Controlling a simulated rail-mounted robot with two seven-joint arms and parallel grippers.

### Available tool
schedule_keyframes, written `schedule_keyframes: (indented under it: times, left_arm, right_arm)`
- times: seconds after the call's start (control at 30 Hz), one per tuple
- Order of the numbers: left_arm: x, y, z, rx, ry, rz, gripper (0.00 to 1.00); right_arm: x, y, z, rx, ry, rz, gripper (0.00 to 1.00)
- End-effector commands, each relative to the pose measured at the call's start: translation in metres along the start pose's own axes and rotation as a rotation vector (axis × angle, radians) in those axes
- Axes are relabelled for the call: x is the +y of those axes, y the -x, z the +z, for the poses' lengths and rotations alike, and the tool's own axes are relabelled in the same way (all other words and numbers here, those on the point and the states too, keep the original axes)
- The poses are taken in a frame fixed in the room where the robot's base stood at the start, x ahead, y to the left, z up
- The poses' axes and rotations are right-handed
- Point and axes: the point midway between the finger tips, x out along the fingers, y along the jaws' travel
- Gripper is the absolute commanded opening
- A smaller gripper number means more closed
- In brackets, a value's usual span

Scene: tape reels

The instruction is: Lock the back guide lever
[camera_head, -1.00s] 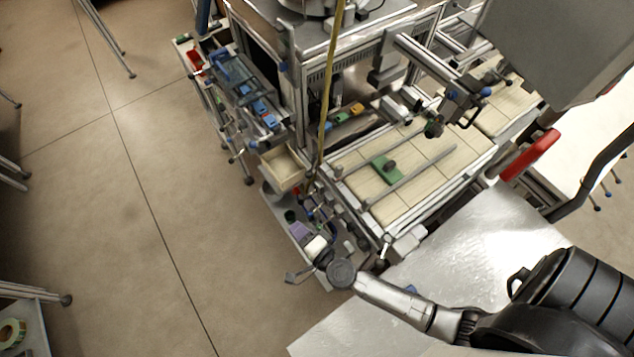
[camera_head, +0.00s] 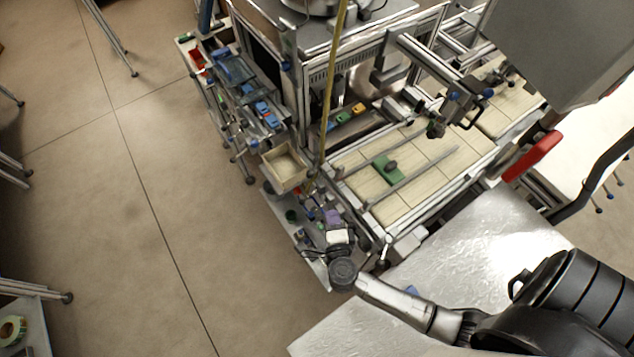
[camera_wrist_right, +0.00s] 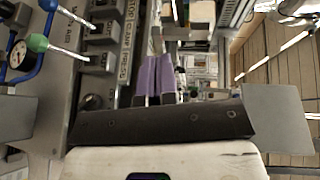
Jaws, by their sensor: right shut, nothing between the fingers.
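My right gripper (camera_head: 332,216) is beside the machine's lower left corner, over a narrow side panel. Its two purple fingers also show in the right wrist view (camera_wrist_right: 158,76), close together with nothing between them. In that view, a green-knobbed lever (camera_wrist_right: 38,43) and a blue-knobbed lever (camera_wrist_right: 47,5) stand at upper left, apart from the fingers. I cannot tell which lever is the back guide lever, or whether it is locked. Guide bars (camera_head: 412,176) lie across the pale slatted bed. My left gripper is not in view.
A labelled button panel (camera_wrist_right: 100,45) lies left of the fingers. An open tray (camera_head: 283,167) sits beyond the gripper in the head view. A green block with a dark knob (camera_head: 384,170) rests on the bed. Open floor lies left.

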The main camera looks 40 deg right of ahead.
Motion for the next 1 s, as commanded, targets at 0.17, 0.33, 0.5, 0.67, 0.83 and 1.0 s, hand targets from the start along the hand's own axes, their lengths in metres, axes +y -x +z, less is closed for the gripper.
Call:
schedule_keyframes:
  times: [0.17,0.33,0.5,0.67,0.83,1.0]
  left_arm:
    - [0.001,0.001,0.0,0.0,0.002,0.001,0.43]
    - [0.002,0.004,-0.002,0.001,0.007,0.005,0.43]
    - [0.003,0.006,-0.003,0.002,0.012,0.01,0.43]
    - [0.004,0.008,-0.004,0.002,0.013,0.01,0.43]
    - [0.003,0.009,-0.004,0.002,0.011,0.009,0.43]
    - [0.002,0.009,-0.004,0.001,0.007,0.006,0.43]
  right_arm:
    - [-0.001,-0.006,0.0,-0.001,0.0,-0.001,0.0]
    - [-0.002,-0.029,0.0,0.0,0.001,-0.004,0.0]
    - [-0.002,-0.061,0.001,-0.001,0.002,-0.004,0.0]
    - [-0.001,-0.091,0.001,-0.001,0.002,-0.003,0.0]
    - [-0.001,-0.111,0.011,-0.002,0.0,-0.001,0.0]
    - [-0.001,-0.122,0.022,-0.001,0.0,0.0,0.0]
